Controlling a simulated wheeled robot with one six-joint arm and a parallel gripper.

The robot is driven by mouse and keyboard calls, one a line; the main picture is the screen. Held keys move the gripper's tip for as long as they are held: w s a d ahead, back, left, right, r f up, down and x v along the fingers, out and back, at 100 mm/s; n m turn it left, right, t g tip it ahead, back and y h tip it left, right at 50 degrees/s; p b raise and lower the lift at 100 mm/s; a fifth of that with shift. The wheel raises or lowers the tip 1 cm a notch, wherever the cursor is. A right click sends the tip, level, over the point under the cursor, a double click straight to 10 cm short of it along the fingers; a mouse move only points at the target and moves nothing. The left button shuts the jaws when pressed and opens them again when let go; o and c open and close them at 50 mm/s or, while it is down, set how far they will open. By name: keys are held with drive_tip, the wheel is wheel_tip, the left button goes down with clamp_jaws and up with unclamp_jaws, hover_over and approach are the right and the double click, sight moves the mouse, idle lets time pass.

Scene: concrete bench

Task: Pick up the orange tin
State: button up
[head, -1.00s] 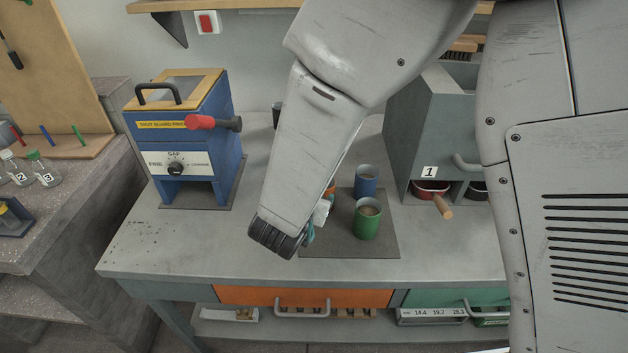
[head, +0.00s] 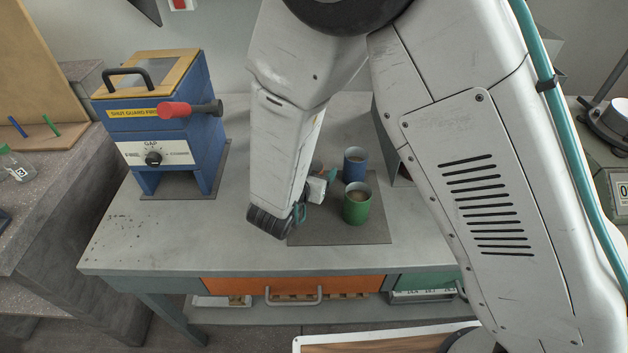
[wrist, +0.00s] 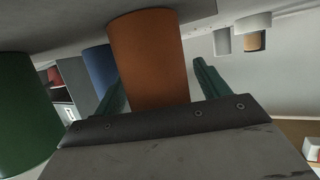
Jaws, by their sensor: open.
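The orange tin (wrist: 148,55) stands large in the wrist view, which shows the bench upside down. The green fingers of my gripper (wrist: 160,78) are apart, one on each side of the tin's lower part in the picture. I cannot tell whether either finger touches it. In the head view my arm hides nearly all of the orange tin. There my gripper (head: 316,192) is low over the left part of the dark mat (head: 310,234), left of the green tin (head: 356,207).
A blue tin (head: 354,165) stands behind the green one; both are close to my gripper's right. A blue guarded machine (head: 165,125) stands at the bench's left. The bench top (head: 190,237) between machine and mat is clear. An orange drawer (head: 290,286) is below the front edge.

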drive_tip(key=c, duration=1.2)
drive_tip(key=shift+r, duration=0.1)
